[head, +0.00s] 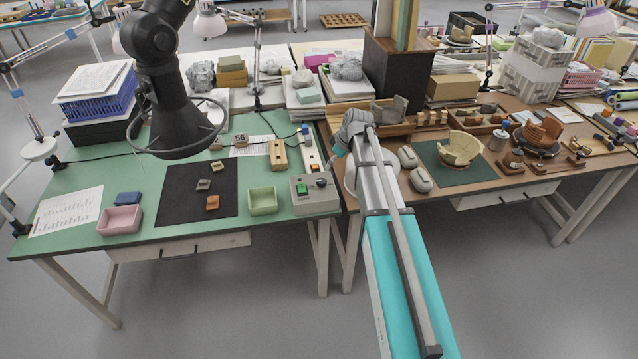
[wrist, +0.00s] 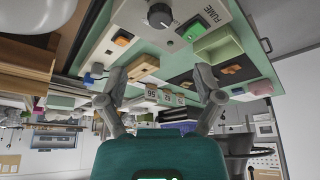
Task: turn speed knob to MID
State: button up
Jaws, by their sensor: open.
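The speed knob (wrist: 159,14) is a dark round dial with a light pointer mark, on a pale grey control box (head: 316,202). In the head view the knob (head: 320,183) is small and dark, beside a green button (head: 302,190). The wrist view shows that green button (wrist: 194,31) and the lettering "FUME" on the box. I cannot read the knob's position. My gripper (wrist: 160,72) is open and empty, its fingers apart from the knob, which appears beyond them at the top of the picture. In the head view my arm's end stands right of the box; the fingers cannot be made out.
A white strip with an orange switch (head: 314,168) lies behind the box. A wooden block (head: 278,155) and a light green tray (head: 263,201) are left of it. A dark mat (head: 196,194) holds several sherds. Grey rounded objects (head: 420,180) lie on the brown table.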

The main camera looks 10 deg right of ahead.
aim_at(322, 181)
jog(key=shift+b+x, duration=5.35)
jog(key=shift+x, duration=0.8)
jog(key=shift+r, duration=0.1)
